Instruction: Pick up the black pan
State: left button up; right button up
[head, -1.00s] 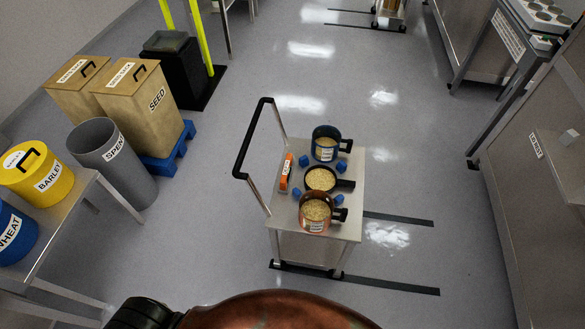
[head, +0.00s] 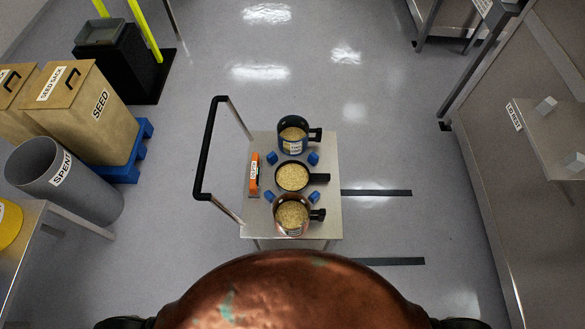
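The black pan (head: 293,178) sits on top of the small metal cart (head: 257,225), between two pots. It is round and shallow, filled with pale grain, and its straight black handle (head: 320,178) points right. A dark blue pot (head: 293,139) with grain stands just behind it. A copper-coloured pot (head: 292,214) with grain stands just in front of it. Neither of my grippers shows in the head view.
Blue pieces (head: 313,158) and an orange item (head: 254,174) lie around the pans. The cart's black handle (head: 208,150) rises on the left. Seed bins (head: 100,100) and a grey bin (head: 75,185) stand left.

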aim_at(291, 177)
jog(key=k, duration=1)
jog(key=z, duration=1.05)
jog(key=i, duration=1.65)
jog(key=u, duration=2.15)
